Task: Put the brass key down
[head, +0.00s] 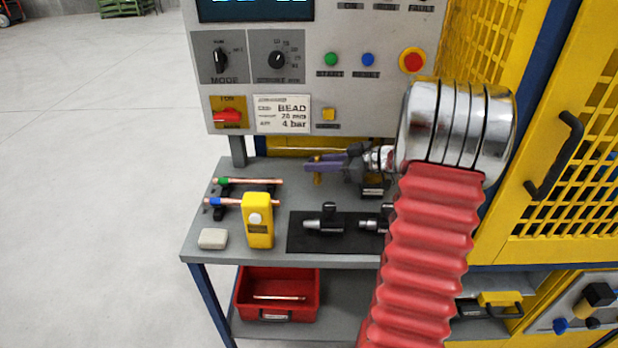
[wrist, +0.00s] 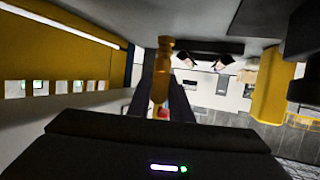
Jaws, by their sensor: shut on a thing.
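The brass key (head: 317,178) is a small yellow-gold piece at the tips of my gripper (head: 322,163). My gripper has purple fingers and is shut on the key. It is over the back part of the grey bench top (head: 262,167), to the right of the copper tubes. The key points down from the fingers; I cannot tell whether it touches the bench. In the wrist view the key (wrist: 162,72) stands out between the dark fingers of my gripper (wrist: 160,100). Part of it is hidden by the fingers.
Two copper tubes (head: 250,182) with green and blue marks lie on black rests at left. A yellow device (head: 258,222) and a grey block (head: 213,239) stand in front. A black mat (head: 303,242) holds dark tools. The control panel (head: 300,90) rises behind; a red bin (head: 278,273) sits below.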

